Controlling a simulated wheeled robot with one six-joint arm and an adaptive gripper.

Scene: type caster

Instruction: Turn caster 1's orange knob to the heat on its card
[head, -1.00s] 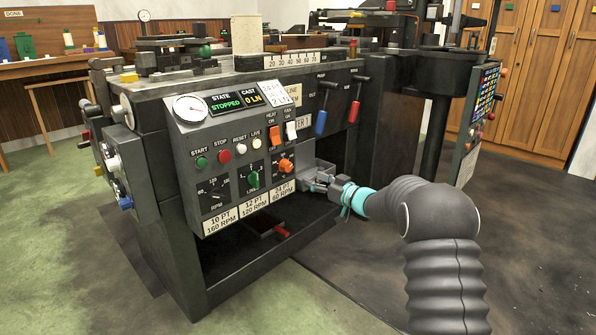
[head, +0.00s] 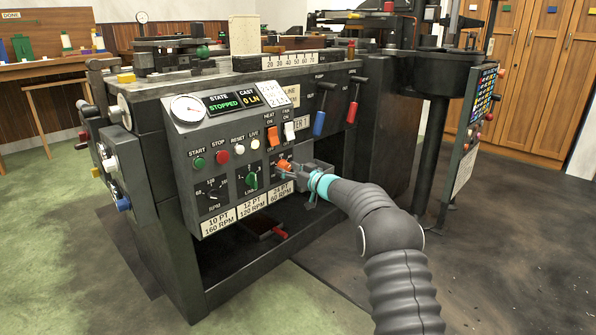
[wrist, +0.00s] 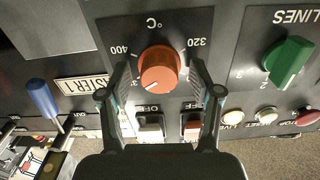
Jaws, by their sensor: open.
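The orange knob (head: 284,165) sits on the front panel of caster 1 (head: 180,160), partly hidden by my gripper in the head view. In the wrist view the orange knob (wrist: 160,69) shows whole, on an upside-down °C dial with 320 and 400 legible. A pale mark shows near its lower left edge. My gripper (wrist: 160,72) is open, one finger on each side of the knob; I cannot tell whether they touch it. In the head view my gripper (head: 299,173) is close to the panel. The white card (head: 275,94) stands atop the panel, its print mostly too small to read.
Beside the knob is a green LINES knob (wrist: 290,62). The heat switch (head: 272,136) and fan switch (head: 290,131) are just above it. Blue (head: 319,123) and red (head: 353,112) lever handles hang further right.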

